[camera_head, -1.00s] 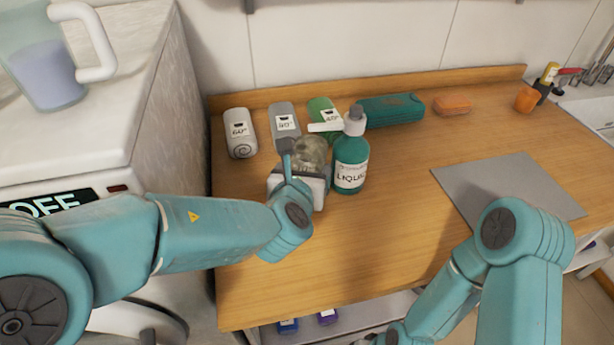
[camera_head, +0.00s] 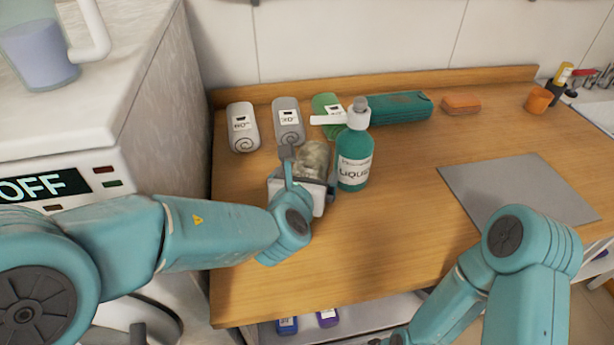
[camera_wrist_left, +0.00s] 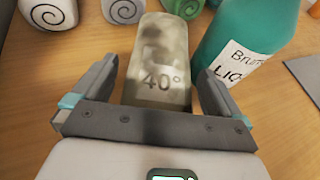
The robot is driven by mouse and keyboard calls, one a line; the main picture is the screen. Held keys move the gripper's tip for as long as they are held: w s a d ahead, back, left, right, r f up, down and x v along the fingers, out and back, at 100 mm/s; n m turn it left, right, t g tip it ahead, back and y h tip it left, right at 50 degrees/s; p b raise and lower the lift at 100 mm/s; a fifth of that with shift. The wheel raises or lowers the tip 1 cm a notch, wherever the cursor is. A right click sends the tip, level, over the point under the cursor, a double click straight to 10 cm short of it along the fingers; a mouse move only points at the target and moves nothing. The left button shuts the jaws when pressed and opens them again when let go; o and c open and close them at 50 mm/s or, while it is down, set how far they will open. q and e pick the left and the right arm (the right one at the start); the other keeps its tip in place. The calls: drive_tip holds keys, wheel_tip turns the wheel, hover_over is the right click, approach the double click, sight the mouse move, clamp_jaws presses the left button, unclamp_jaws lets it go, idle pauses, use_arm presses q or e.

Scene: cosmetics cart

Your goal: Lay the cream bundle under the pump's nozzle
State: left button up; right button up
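The cream bundle (camera_head: 315,157) is a stained, pale rolled cloth lying on the wooden counter, left of the pump bottle. In the left wrist view it (camera_wrist_left: 157,60) shows a "40°" mark. The teal pump bottle (camera_head: 353,160) stands upright; its white nozzle (camera_head: 328,120) points left, near the bundle's far end. I cannot tell whether the nozzle is directly over it. The bottle (camera_wrist_left: 245,45) is also right of the bundle in the wrist view. My left gripper (camera_wrist_left: 158,75) is open, its fingers on either side of the bundle with gaps. My right gripper is outside the frame.
A teal case (camera_head: 400,108) and orange bar (camera_head: 460,104) lie along the back. A grey mat (camera_head: 515,190) is at right; the counter's front is clear.

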use_arm(q)
drive_tip(key=shift+s+r, duration=0.1)
drive_tip(key=shift+r, duration=0.1)
drive_tip(key=v, duration=1.2)
drive_tip(key=shift+p, duration=0.3)
